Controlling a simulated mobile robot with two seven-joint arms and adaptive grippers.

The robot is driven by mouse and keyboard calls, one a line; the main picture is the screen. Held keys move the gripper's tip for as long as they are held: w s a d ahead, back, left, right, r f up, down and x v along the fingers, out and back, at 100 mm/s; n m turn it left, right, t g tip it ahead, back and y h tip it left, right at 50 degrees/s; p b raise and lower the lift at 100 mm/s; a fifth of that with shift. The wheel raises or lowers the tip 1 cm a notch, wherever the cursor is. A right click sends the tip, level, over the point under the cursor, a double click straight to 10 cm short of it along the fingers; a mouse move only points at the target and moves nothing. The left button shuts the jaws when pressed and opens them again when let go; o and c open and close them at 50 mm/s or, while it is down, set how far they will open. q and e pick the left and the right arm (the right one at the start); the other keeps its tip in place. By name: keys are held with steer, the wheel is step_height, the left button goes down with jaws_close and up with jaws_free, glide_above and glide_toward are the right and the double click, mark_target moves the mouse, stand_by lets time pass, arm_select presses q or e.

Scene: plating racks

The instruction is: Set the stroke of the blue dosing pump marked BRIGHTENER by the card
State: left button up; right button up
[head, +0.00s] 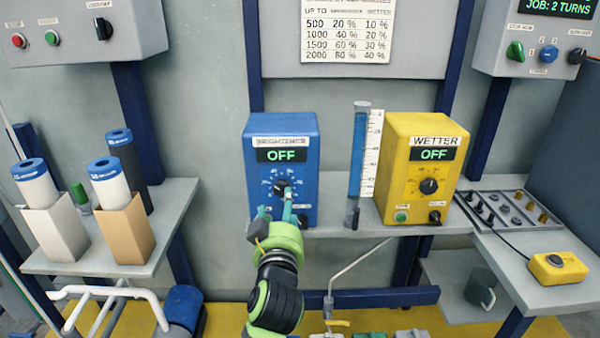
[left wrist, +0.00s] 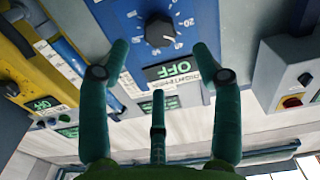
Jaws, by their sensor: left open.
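The blue dosing pump (head: 310,150) marked BRIGHTENER stands on the shelf at the middle of the head view. Its display reads OFF. Its black stroke knob (head: 280,187) sits on a numbered dial; in the left wrist view the knob (left wrist: 159,30) shows upside down, and its exact setting is hard to read. My left gripper (head: 277,206) is open in front of the dial, with its green fingers hiding the pump's lower front. In the left wrist view its two side fingertips (left wrist: 161,50) lie either side of the knob, apart from it. The card (head: 348,32) lists percentages against amounts. My right gripper is not in view.
A yellow pump (head: 398,160) marked WETTER, also OFF, stands to the right, past a blue tube (head: 357,150) with a scale. A panel (head: 540,40) reads JOB: 2 TURNS. Blue-capped cylinders in holders stand on the left shelf (head: 100,262). A yellow button box (head: 560,267) lies far right.

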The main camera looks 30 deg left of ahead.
mark_target(281, 188)
arm_select(q)
steer(key=x, duration=0.6)
steer(key=shift+w+a+p, duration=0.25)
steer(key=shift+a+p, duration=0.05)
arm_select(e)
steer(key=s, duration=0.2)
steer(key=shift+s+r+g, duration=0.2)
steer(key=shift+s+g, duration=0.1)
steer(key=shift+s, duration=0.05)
arm_select(q)
steer(key=shift+r, duration=0.1)
steer(key=c, duration=1.1)
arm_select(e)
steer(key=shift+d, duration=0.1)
